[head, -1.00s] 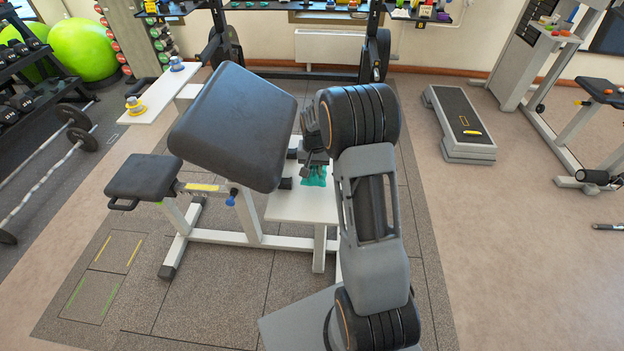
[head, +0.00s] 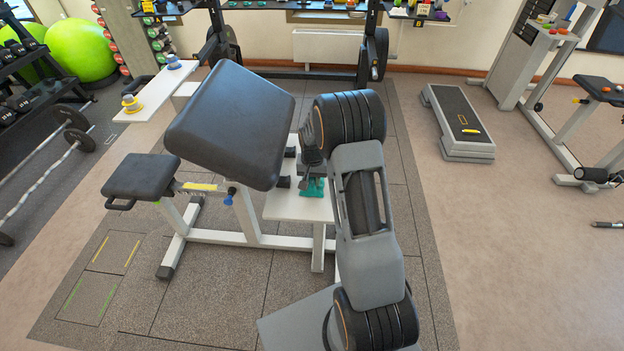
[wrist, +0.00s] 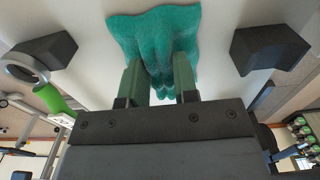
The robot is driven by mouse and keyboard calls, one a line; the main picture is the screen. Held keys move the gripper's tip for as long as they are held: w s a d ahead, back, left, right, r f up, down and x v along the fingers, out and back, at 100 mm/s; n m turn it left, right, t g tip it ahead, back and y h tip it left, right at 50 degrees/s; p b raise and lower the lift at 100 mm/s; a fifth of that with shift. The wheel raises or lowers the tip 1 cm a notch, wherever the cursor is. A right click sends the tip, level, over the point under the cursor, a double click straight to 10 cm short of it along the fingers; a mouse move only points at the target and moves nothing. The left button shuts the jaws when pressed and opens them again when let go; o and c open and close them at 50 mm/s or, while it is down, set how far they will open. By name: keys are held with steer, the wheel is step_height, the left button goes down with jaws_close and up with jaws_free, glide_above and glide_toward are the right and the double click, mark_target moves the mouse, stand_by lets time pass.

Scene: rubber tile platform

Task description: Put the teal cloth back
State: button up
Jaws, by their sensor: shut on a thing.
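The teal cloth (wrist: 155,35) is bunched between the two fingers of my gripper (wrist: 160,80) in the wrist view, with its wider part spread out over a white surface. In the head view the teal cloth (head: 314,187) shows at the white shelf (head: 290,206) beside the bench, under my gripper (head: 308,180). My gripper is shut on the cloth. My arm hides part of the cloth and the shelf's right side in the head view. I cannot tell how much of the cloth rests on the shelf.
Small dark blocks stand on the shelf; the wrist view shows one on the left (wrist: 40,55) and one on the right (wrist: 268,48) of the cloth. The tilted bench pad (head: 230,125) rises left of the shelf. A step platform (head: 458,122) stands farther right on open floor.

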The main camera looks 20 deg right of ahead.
mark_target(312, 180)
steer(key=o, duration=1)
steer(key=shift+f, duration=0.1)
step_height(312, 180, up, 12)
steer(key=p, duration=0.2)
steer(key=s+a+r+n+t, duration=0.1)
steer(key=s+a+r+n, duration=0.1)
steer(key=s, duration=0.5)
steer(key=s+a+r+n+t, duration=0.1)
steer(key=s+a+r, duration=0.3)
steer(key=s, duration=0.3)
steer(key=s+a+r+n+t, duration=0.1)
steer(key=s+a+r+n, duration=0.1)
steer(key=s+a+r, duration=0.2)
steer(key=shift+s+r+n, duration=0.1)
steer(key=shift+s+n, duration=0.2)
steer(key=shift+s, duration=1.35)
